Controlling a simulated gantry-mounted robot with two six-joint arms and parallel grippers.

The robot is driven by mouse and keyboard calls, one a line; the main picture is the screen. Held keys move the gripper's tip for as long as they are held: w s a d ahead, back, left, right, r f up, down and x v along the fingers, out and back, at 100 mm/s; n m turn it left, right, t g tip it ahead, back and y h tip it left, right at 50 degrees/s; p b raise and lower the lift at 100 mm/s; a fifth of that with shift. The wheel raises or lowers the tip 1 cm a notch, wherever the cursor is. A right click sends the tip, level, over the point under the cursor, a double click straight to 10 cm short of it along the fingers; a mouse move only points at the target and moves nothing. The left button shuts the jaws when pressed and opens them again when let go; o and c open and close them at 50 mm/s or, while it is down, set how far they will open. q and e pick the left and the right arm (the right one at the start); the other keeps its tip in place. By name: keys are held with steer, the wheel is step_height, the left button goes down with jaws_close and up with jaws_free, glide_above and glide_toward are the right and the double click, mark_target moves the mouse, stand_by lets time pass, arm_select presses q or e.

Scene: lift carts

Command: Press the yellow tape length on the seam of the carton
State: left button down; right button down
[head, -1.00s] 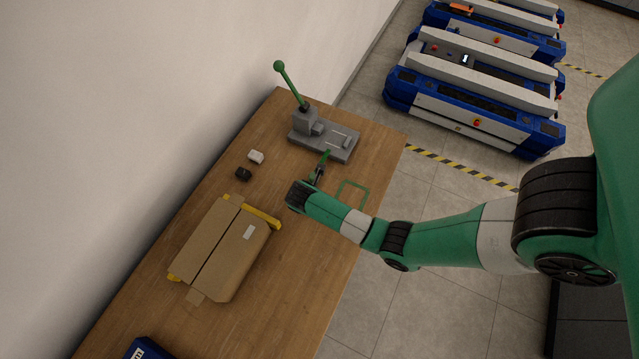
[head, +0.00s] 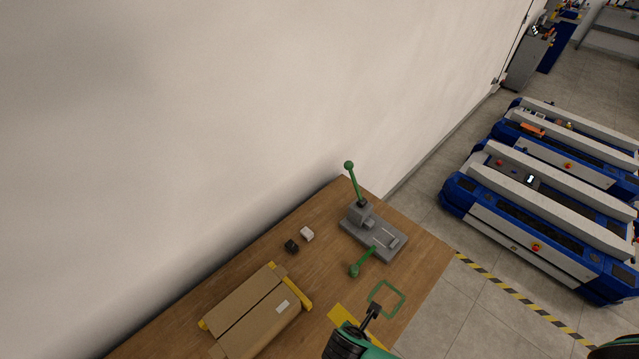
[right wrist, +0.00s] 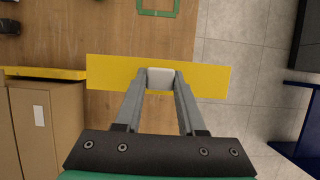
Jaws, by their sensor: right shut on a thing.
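The yellow tape length (right wrist: 110,72) is a flat strip lying across my right fingertips (right wrist: 160,78) in the right wrist view. The fingers are shut on a small white block at the strip's middle. In the head view the tape (head: 342,313) shows beside my right gripper (head: 373,311), over the table's front side. The brown carton (head: 250,318) is to the left, its dark lengthwise seam facing up. The carton (right wrist: 45,125) also shows at the left of the right wrist view, apart from the tape. My left gripper is not in view.
A grey device (head: 375,232) with green levers stands at the table's far end. A green square outline (head: 386,298) is on the table. Yellow bars (head: 292,287) flank the carton. Small black (head: 291,246) and white (head: 307,234) blocks lie nearby. Blue carts (head: 540,220) stand beyond.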

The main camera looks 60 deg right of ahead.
step_height(320, 180, up, 10)
steer(key=p, duration=0.8)
steer(key=shift+f, duration=0.2)
